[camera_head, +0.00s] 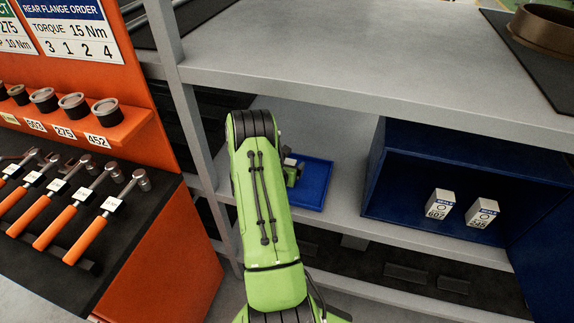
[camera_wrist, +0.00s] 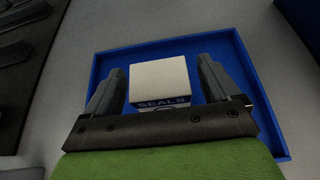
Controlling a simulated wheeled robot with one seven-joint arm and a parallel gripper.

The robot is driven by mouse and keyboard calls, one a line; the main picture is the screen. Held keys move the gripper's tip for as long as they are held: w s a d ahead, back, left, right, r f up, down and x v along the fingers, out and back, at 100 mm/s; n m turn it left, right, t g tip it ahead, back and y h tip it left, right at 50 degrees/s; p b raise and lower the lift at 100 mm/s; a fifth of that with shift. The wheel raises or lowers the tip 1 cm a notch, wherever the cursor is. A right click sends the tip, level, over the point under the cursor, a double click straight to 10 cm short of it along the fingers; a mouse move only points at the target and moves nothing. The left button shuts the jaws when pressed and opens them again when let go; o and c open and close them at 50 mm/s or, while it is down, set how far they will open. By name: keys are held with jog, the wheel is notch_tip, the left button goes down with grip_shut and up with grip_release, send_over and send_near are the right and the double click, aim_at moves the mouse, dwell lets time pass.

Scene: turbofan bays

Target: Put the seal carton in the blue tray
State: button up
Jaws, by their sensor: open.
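A white seal carton (camera_wrist: 160,80) with a dark blue "SEALS" band is within the blue tray's outline (camera_wrist: 107,62) in the wrist view. It appears to rest on the tray floor. My gripper (camera_wrist: 161,66) is open, with one finger on each side of the carton and a visible gap at both sides. In the head view the blue tray (camera_head: 316,187) lies on the middle shelf, partly hidden by my arm. My gripper (camera_head: 291,173) is over its left part, and only a small piece of the carton shows there.
A dark blue open bin (camera_head: 400,205) right of the tray holds two more white cartons, marked 607 (camera_head: 439,204) and 245 (camera_head: 482,212). A shelf (camera_head: 370,50) runs above. A grey upright post (camera_head: 188,110) and an orange tool stand (camera_head: 165,255) are at left.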

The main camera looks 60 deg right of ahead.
jog(key=shift+a+r, duration=0.2)
jog(key=w+a+r+m+y+b, duration=0.1)
jog(key=a+r+m+y, duration=0.1)
jog(key=a+r+m, duration=0.55)
jog(key=a+r+m+t+y, duration=0.1)
jog(key=a+r+m, duration=0.25)
jog(key=a, duration=0.65)
jog(key=w+a+r+m+y+b, duration=0.1)
jog(key=a+r+m+y, duration=0.1)
jog(key=a+r+m, duration=0.5)
jog(key=s+a+r+t+y, duration=0.1)
jog(key=s+a+r+y, duration=0.1)
jog(key=a, duration=0.5)
jog(key=s+a+r+m+y, duration=0.1)
jog(key=s+a+y, duration=0.2)
jog(key=a, duration=0.5)
jog(key=s+a+r+t+y, duration=0.1)
jog(key=s+a+r+y, duration=0.1)
jog(key=a, duration=0.5)
jog(key=shift+s+a+r+m+t+y, duration=0.15)
jog(key=shift+s+r+m+t+y, duration=0.15)
jog(key=shift+s+m, duration=0.1)
